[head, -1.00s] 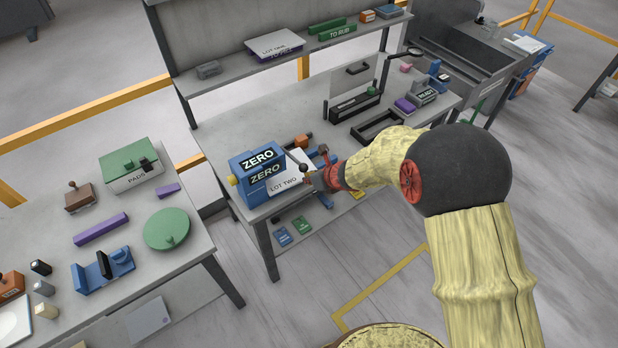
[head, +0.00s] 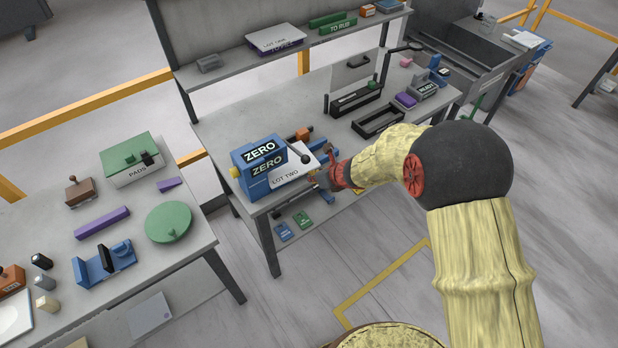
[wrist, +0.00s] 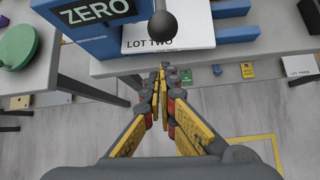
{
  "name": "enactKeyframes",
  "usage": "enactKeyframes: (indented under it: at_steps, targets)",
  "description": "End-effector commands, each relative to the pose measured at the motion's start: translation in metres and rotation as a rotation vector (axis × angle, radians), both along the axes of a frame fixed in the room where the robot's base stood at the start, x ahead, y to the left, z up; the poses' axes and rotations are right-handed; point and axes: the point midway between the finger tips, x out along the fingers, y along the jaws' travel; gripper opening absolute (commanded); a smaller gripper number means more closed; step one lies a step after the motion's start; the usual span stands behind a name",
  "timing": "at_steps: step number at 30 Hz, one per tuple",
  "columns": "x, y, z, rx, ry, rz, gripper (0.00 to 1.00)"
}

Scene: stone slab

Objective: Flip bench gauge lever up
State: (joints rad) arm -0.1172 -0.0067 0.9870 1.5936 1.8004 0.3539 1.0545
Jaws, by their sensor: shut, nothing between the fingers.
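The bench gauge (head: 246,182) is a blue block with ZERO labels on the near left end of the middle bench. Its lever, a dark rod with a black ball knob (head: 306,159), juts out from its right side. In the wrist view the knob (wrist: 163,25) is large at the top centre, beyond my fingertips. My gripper (wrist: 160,72) is shut and empty, fingertips together. In the head view my gripper (head: 318,176) is just right of and below the knob; I cannot tell whether they touch.
A white LOT TWO card (head: 292,172) lies beside the gauge under the lever. Blue clamp-like bars (head: 324,190) and an orange block (head: 303,134) are close by. A black open tray (head: 378,121) is farther right. A left-hand table (head: 140,240) holds several items.

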Motion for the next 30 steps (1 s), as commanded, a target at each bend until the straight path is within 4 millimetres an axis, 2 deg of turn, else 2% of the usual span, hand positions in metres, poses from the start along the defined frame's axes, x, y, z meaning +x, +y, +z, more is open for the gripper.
enactKeyframes:
  at_steps: [1, 2, 3, 6, 15, 21, 30]
  targets:
    - [0.001, -0.006, -0.016, -0.001, 0.003, 0.000, 0.00]
    - [0.001, -0.009, -0.018, -0.001, 0.003, 0.000, 0.00]
    - [-0.004, -0.012, 0.001, -0.001, -0.002, -0.001, 0.00]
    - [-0.015, -0.021, 0.022, -0.001, -0.002, -0.001, 0.00]
    - [-0.041, -0.039, 0.061, -0.002, 0.003, 0.000, 0.00]
    - [-0.048, -0.043, 0.068, -0.001, 0.005, 0.000, 0.00]
    - [-0.048, -0.043, 0.068, -0.002, 0.005, 0.001, 0.00]
